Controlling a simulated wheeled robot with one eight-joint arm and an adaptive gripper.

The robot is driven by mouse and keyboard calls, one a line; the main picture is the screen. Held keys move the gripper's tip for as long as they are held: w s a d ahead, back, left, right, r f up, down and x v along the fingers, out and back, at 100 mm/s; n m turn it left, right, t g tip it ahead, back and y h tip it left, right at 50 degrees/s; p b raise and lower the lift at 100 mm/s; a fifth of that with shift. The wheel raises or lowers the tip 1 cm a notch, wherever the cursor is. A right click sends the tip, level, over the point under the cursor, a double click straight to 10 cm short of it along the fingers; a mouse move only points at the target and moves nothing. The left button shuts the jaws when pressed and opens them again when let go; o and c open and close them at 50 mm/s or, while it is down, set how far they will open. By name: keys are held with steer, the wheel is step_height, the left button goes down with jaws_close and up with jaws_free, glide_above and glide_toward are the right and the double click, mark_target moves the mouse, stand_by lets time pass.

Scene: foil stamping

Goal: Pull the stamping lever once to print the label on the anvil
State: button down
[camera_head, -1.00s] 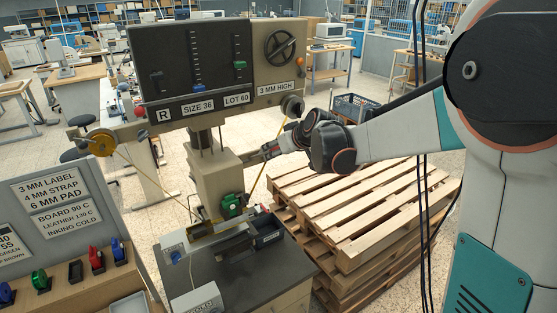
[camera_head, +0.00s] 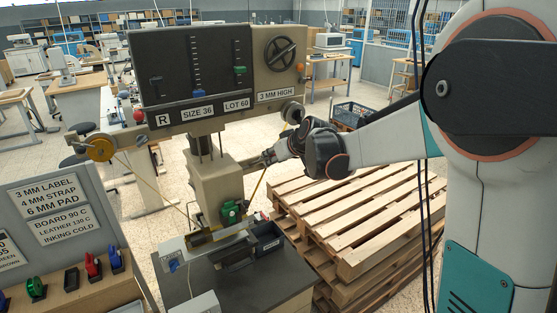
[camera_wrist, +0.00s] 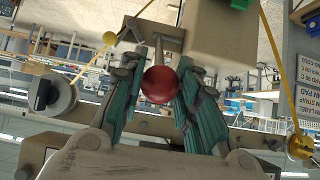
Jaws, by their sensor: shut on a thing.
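My gripper (camera_head: 266,157) is at the right side of the press head. In the wrist view my gripper (camera_wrist: 160,88) has its teal-lined fingers on both sides of the knob, shut on it. The knob is hidden in the head view. The anvil area (camera_head: 218,238) lies below the head; I cannot make out a label there.
A stack of wooden pallets (camera_head: 365,205) stands right of the press table (camera_head: 275,283). A dark bin (camera_head: 268,236) sits beside the anvil. A grey sign board (camera_head: 45,210) and a wooden shelf with coloured rolls are at left. A yellow foil strip runs down beside my gripper.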

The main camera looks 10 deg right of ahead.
steer(key=shift+s+d+f+b, duration=0.15)
steer(key=shift+s+f+b, duration=0.25)
steer(key=shift+f+b, duration=0.35)
steer(key=shift+s+d+f+b, duration=0.1)
steer(key=shift+s+f+b, duration=0.4)
steer(key=shift+f, duration=0.35)
steer(key=shift+w, duration=0.1)
steer(key=shift+s+d+f+b, duration=0.1)
steer(key=shift+s+f+b, duration=0.25)
steer(key=shift+f+b, duration=0.35)
steer(key=shift+s+d+f+b, duration=0.1)
steer(key=shift+s+f+b, duration=0.2)
steer(key=shift+f+b, duration=0.4)
steer(key=shift+f, duration=0.2)
steer(key=f+b, duration=0.1)
steer(key=s+f+b, duration=0.1)
steer(key=f, duration=0.1)
steer(key=shift+d, duration=0.15)
steer(key=shift+f+b, duration=0.15)
steer(key=shift+b, duration=0.15)
